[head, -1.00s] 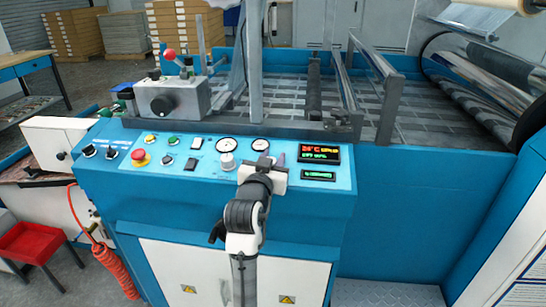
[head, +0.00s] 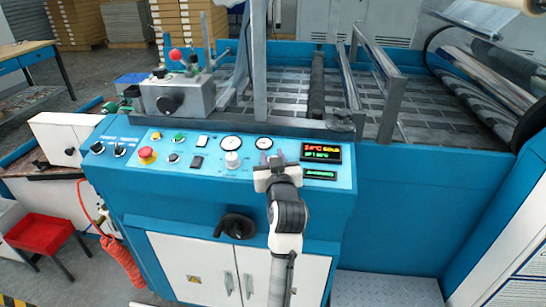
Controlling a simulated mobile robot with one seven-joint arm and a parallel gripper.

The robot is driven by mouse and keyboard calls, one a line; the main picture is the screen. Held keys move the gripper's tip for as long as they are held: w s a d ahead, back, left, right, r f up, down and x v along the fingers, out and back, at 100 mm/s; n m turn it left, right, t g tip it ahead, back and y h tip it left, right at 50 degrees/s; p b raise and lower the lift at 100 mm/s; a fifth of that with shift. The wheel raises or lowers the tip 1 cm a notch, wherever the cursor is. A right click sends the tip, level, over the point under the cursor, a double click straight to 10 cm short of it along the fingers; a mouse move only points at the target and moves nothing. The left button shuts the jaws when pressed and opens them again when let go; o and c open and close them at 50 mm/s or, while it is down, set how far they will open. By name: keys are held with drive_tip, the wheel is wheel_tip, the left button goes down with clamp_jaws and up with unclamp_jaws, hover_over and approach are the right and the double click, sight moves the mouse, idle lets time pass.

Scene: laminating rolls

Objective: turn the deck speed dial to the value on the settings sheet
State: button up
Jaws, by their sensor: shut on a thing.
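The blue control panel (head: 215,172) carries buttons, gauges, knobs and displays. My gripper (head: 272,162) is at the panel, right of the white knob (head: 232,159) and left of the displays. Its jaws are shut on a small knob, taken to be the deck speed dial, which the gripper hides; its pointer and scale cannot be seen. The upper display (head: 320,153) has a red and a green line, and the lower display (head: 320,174) a green line; all are too small to read surely. I cannot make out a settings sheet with a readable value.
Two round gauges (head: 232,143) sit just behind my gripper. A red emergency button (head: 147,155) is on the panel's left. A grey unit with a red-ball lever (head: 178,96) stands behind the panel.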

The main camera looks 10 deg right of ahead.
drive_tip(key=o, duration=1)
drive_tip(key=shift+c, duration=0.2)
drive_tip(key=s+p, duration=0.2)
drive_tip(key=s, duration=1.1)
drive_tip(key=shift+s, duration=0.4)
drive_tip(key=shift+a, duration=0.1)
